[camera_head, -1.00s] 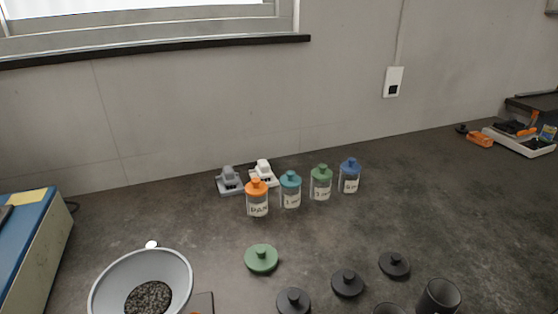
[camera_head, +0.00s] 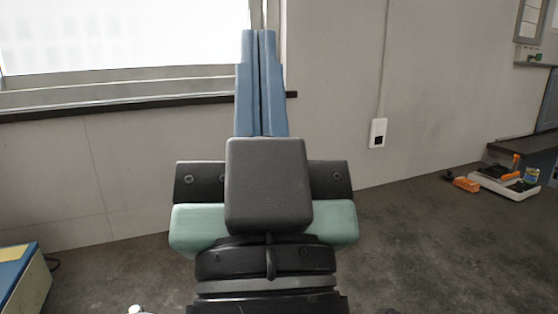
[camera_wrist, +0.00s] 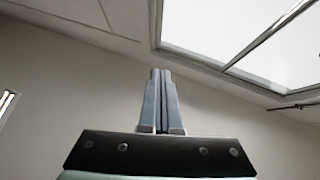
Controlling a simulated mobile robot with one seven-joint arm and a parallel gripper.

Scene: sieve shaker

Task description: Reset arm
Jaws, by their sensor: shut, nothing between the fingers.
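My gripper (camera_head: 259,40) stands upright in the middle of the head view, its two blue fingers pressed together and pointing up in front of the window. It is shut and empty. In the wrist view the gripper (camera_wrist: 161,75) also shows its fingers together, pointing toward the ceiling and window. My gripper and wrist hide the middle of the bench (camera_head: 420,235); the bottles, lids and bowl there are out of sight now.
A white tray (camera_head: 508,190) with tools lies at the far right of the bench, with an orange item (camera_head: 466,184) beside it. A blue-topped box (camera_head: 15,275) stands at the lower left. A window (camera_head: 120,35) and a wall socket (camera_head: 377,132) are behind.

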